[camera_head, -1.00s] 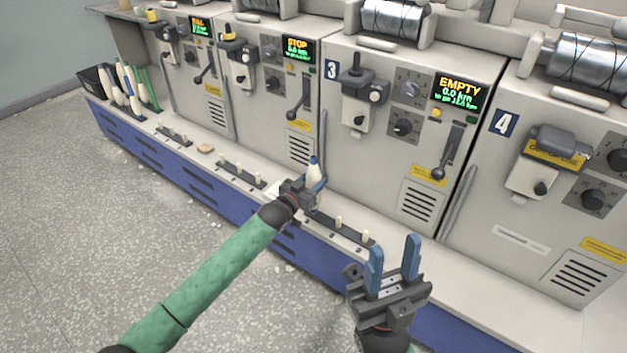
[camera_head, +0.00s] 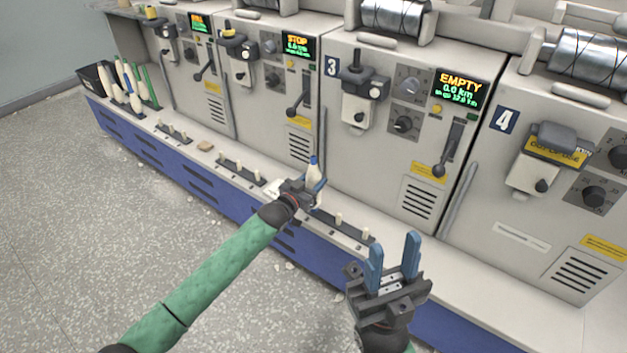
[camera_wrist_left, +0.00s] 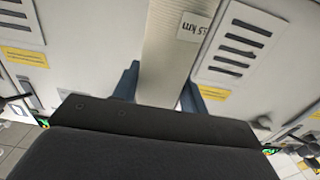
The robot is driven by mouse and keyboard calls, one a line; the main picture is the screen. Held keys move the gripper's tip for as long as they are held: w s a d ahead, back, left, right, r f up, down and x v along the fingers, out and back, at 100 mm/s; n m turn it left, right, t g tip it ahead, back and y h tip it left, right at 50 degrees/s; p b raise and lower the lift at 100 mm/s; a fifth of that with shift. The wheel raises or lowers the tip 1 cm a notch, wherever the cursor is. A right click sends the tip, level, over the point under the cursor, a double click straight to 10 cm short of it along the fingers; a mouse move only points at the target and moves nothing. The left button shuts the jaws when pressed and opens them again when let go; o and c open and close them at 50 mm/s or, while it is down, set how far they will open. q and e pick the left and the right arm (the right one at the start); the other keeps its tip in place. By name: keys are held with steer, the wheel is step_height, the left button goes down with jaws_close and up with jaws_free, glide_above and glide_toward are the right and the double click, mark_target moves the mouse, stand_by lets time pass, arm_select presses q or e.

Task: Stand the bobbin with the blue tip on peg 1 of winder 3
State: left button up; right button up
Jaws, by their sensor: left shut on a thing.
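The bobbin with the blue tip (camera_head: 314,170) is upright at the ledge in front of winder 3, its blue tip on top. My left gripper (camera_head: 316,186) is shut on this bobbin. In the left wrist view the pale bobbin body (camera_wrist_left: 172,50), with a white label, stands between the two blue fingers. Winder 3 (camera_head: 400,130) has a screen reading EMPTY. Its peg strip (camera_head: 345,232) shows pegs to the right of the bobbin; the gripper hides its left end, so I cannot tell whether the bobbin is on a peg. My right gripper (camera_head: 394,262) is open and empty, near the front.
A black bin (camera_head: 95,78) and several bobbins stand at the far left end of the ledge. Other peg strips (camera_head: 240,172) line the ledge, with a small tan block (camera_head: 205,146) between two of them. Winder 4 (camera_head: 560,215) is at right.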

arm_select(q)
steer(key=o, duration=0.7)
steer(key=shift+o, duration=0.2)
steer(key=p+v, duration=0.6)
steer(key=v, duration=0.5)
stand_by(0.3)
stand_by(0.5)
